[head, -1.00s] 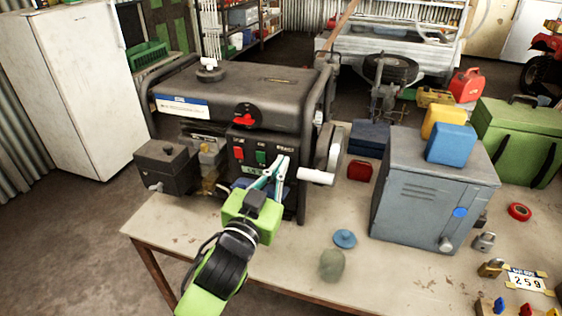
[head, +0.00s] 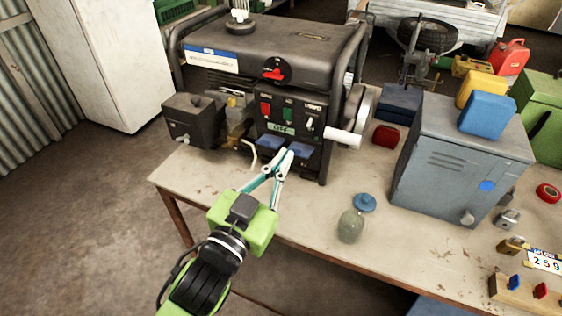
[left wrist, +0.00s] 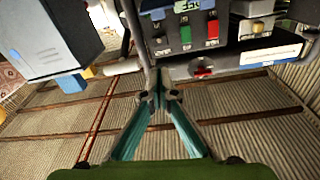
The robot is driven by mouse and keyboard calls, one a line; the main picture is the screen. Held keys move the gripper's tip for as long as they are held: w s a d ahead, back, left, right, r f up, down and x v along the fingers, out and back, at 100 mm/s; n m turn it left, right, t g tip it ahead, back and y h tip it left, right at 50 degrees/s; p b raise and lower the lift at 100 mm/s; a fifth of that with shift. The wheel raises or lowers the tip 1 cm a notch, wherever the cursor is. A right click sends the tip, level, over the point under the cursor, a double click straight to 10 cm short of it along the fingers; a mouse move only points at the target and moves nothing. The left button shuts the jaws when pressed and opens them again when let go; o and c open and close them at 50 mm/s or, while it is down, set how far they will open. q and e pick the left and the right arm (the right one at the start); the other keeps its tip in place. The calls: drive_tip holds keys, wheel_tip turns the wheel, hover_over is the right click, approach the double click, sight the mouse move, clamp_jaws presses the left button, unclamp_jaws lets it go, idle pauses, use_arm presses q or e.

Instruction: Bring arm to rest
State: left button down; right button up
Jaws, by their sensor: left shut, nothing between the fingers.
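My left gripper (head: 286,154) is shut and empty, its fingertips in front of the lower part of the generator's control panel (head: 290,118) in the head view. I cannot tell if the tips touch the panel. The arm comes up from the lower left over the table's front edge. In the left wrist view the fingertips (left wrist: 158,96) meet, with the panel switches beyond them. My right gripper is not in view.
The black generator (head: 270,45) stands on the workbench (head: 310,205). A grey metal cabinet (head: 440,165), a jar (head: 350,226), a blue lid (head: 365,202) and padlocks (head: 508,219) are to the right. The floor (head: 80,210) at left is clear.

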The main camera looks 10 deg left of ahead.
use_arm(q)
drive_tip(key=shift+s, duration=0.15)
drive_tip(key=shift+a+f, duration=0.1)
idle(0.3)
drive_tip(key=s+a+f+n+g+y, duration=0.1)
drive_tip(key=s+a+f+g+y, duration=0.15)
drive_tip(key=f, duration=0.35)
drive_tip(key=s+a+f+n+g+y, duration=0.1)
drive_tip(key=a+f+g, duration=0.1)
drive_tip(key=a+f, duration=0.3)
drive_tip(key=s+a+f+n+g+y, duration=0.1)
drive_tip(key=s+a+f+g+y, duration=0.15)
drive_tip(key=f, duration=0.55)
drive_tip(key=s+a+f+n+g, duration=0.1)
drive_tip(key=s+a+f+g, duration=0.3)
drive_tip(key=s, duration=0.3)
drive_tip(key=s+a+f+g, duration=0.2)
drive_tip(key=s+f+g, duration=0.1)
drive_tip(key=s+f, duration=0.4)
drive_tip(key=s+f+g, duration=0.2)
drive_tip(key=s+f, duration=0.1)
drive_tip(key=f, duration=2.3)
drive_tip(key=s+a+f, duration=0.2)
drive_tip(key=s+f, duration=1.3)
drive_tip(key=s, duration=0.2)
drive_tip(key=shift+a+f+g+y, duration=0.35)
drive_tip(key=shift+a+g+y, duration=0.05)
